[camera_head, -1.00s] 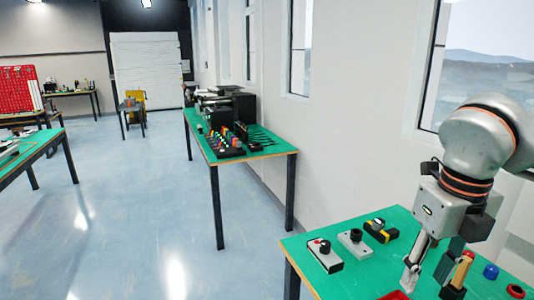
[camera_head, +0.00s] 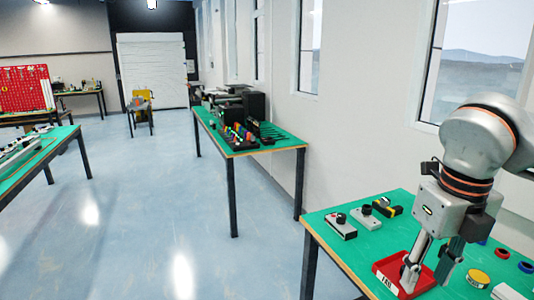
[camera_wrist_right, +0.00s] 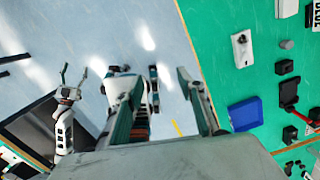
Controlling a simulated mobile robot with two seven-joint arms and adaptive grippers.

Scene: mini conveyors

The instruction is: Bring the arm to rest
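My right arm comes in at the right of the head view, with its gripper (camera_head: 428,276) pointing down over the near green table (camera_head: 395,238). Its two fingers stand apart, with nothing seen held between them. They overlap a red tray (camera_head: 388,283) in the picture; I cannot tell their height above it. In the right wrist view, this gripper (camera_wrist_right: 157,78) has its fingers spread, with blue floor and a white-and-dark body behind. A second gripper, apparently my left (camera_wrist_right: 73,75), shows at the left there with its prongs apart. It is not in the head view.
Another green table (camera_head: 285,143) with parts stands further back, against the wall. Open blue floor (camera_head: 150,195) lies between the tables.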

